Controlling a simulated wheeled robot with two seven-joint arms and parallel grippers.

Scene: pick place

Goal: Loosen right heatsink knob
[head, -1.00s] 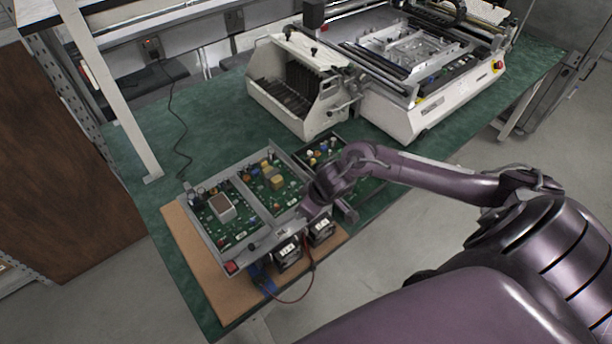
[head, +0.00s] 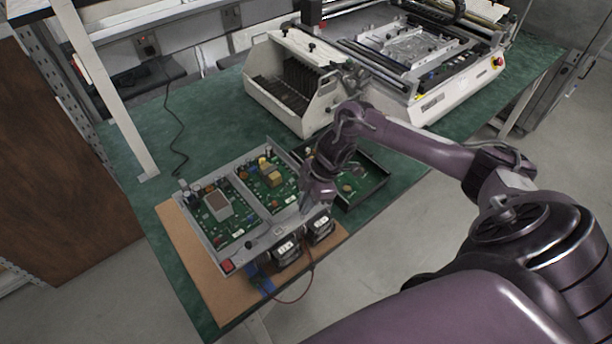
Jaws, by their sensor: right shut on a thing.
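A grey metal frame (head: 259,244) holds two green circuit boards side by side. The left board (head: 235,231) carries a block with a brownish top and a pale rim (head: 219,203). The right board (head: 262,203) carries yellow and other small parts. My right gripper (head: 305,208) points down at the right edge of the frame, by the right board. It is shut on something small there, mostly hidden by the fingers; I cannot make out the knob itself. My left gripper is not in view.
Two black boxed units (head: 286,252) stand at the frame's front, with a red wire. A dark tray (head: 374,190) with a board lies right of the frame. A white machine (head: 430,105) and slotted rack (head: 285,97) stand behind. Green table surface is free at the left back.

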